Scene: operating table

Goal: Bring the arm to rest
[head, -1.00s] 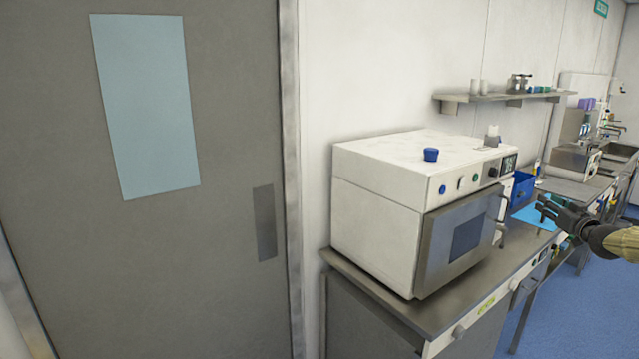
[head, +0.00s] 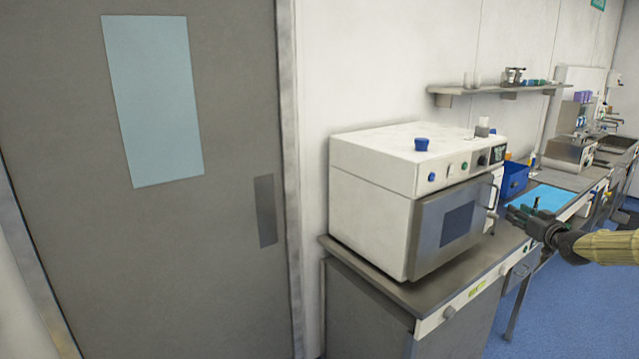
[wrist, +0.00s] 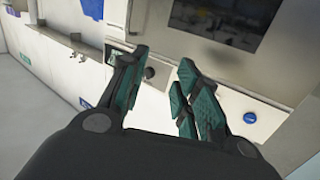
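My gripper (head: 527,215) is at the right of the head view, in front of the counter and to the right of the white oven. In the wrist view my gripper (wrist: 163,85) shows its green-padded fingers spread apart, with nothing between them. My arm reaches in from the right edge of the head view. The wrist camera faces the oven front (wrist: 235,95) at a steep tilt.
The white oven (head: 375,170) with a blue cap (head: 421,144) on top stands on a grey counter (head: 345,250). A blue bin (head: 514,178) and a blue mat (head: 545,196) lie beyond it. A grey door (head: 70,220) fills the left. Blue floor (head: 580,310) is open at lower right.

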